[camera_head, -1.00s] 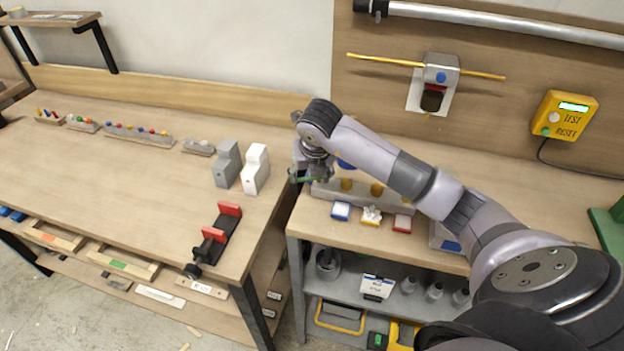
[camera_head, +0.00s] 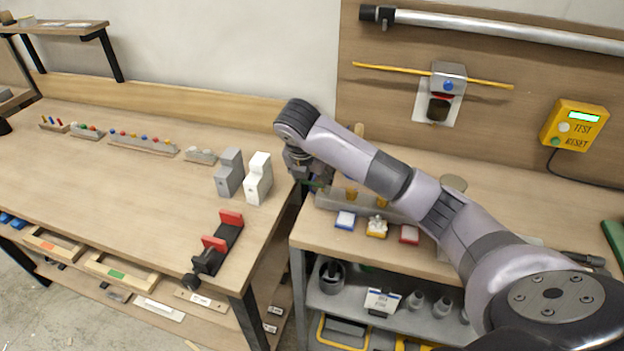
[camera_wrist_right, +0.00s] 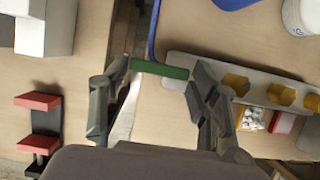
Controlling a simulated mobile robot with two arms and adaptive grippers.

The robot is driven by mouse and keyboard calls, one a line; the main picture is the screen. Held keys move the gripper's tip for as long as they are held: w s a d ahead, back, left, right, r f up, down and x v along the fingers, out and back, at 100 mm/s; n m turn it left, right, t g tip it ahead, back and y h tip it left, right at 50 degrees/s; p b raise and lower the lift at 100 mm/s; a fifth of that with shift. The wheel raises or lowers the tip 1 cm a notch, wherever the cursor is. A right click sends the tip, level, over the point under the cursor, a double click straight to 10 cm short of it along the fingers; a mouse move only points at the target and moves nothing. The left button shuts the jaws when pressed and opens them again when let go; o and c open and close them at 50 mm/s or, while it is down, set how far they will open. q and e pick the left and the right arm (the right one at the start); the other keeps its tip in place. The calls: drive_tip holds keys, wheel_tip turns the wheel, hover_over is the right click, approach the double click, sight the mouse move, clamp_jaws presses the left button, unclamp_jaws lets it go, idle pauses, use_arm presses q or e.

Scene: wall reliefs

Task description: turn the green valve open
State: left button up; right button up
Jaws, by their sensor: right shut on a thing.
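A green bar (camera_wrist_right: 160,69), which looks like the green valve's handle, spans between the two fingertips of my right gripper (camera_wrist_right: 159,72) in the right wrist view. The gripper is shut on it, with a fingertip at each end. In the head view my right gripper (camera_head: 318,182) is at the left end of a grey block with yellow knobs (camera_head: 382,204); the arm hides much of that block. The block also shows in the right wrist view (camera_wrist_right: 213,72), right of the gripper. The valve's stem and mount are hidden. My left gripper is not in view.
White, yellow and red small boxes (camera_head: 377,228) stand along the right bench's front. A grey block (camera_head: 229,173) and a white block (camera_head: 258,178) stand on the left bench, near a black and red vise (camera_head: 217,248).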

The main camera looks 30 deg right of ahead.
drive_tip(key=shift+r, duration=0.1)
drive_tip(key=o, duration=1.2)
drive_tip(key=shift+c, duration=0.2)
drive_tip(key=v, duration=1.2)
drive_tip(key=shift+w, duration=0.1)
